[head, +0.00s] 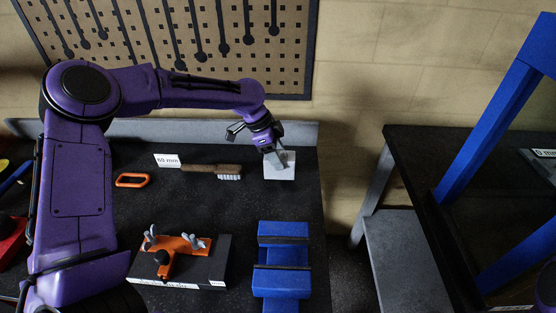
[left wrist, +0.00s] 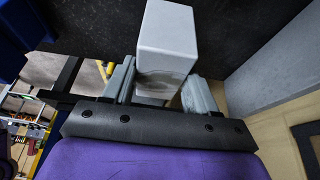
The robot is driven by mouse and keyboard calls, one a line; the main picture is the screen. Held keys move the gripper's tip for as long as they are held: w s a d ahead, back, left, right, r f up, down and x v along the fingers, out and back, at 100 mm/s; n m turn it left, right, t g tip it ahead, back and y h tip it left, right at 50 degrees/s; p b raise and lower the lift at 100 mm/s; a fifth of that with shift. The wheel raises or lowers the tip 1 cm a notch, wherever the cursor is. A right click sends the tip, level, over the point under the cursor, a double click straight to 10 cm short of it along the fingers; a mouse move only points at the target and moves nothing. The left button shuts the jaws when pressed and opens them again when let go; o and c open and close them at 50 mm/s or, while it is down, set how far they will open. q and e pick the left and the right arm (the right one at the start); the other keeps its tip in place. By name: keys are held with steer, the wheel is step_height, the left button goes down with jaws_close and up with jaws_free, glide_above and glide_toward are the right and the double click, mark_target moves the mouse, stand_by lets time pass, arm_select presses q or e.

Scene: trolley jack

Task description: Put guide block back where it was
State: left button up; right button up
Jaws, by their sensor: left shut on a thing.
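My left gripper (head: 274,153) is at the back right of the dark bench, pointing down at a pale grey patch. In the left wrist view, its two grey fingers (left wrist: 160,82) are shut on the guide block (left wrist: 167,38), a pale grey-white block that sticks out beyond them. In the head view the pale block (head: 281,170) shows at the fingertips, partly covered by the gripper. I cannot tell whether it touches the bench or whether part of the pale area is a separate flat marker. My right gripper is not in view.
A wood-handled brush (head: 213,169), a "60 mm" card (head: 167,160) and an orange ring (head: 132,180) lie left of the block. A blue vise-like block (head: 282,262) and an orange clamp piece (head: 183,246) are nearer. A grey rail (head: 300,130) edges the back.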

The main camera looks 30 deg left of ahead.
arm_select(q)
steer(key=f, duration=0.3)
steer(key=shift+s, duration=0.25)
steer(key=shift+w+f, duration=0.25)
steer(key=shift+w, duration=0.05)
steer(key=shift+s, duration=0.25)
steer(key=o, duration=1.1)
steer(key=shift+s, duration=0.1)
steer(key=shift+c, duration=0.2)
steer(key=shift+o, duration=1.1)
steer(key=shift+f, duration=0.1)
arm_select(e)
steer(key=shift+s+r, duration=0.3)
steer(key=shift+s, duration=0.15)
arm_select(q)
steer(key=shift+r, duration=0.4)
steer(key=v, duration=1.1)
steer(key=shift+r+b, duration=0.35)
steer(key=shift+b, duration=0.1)
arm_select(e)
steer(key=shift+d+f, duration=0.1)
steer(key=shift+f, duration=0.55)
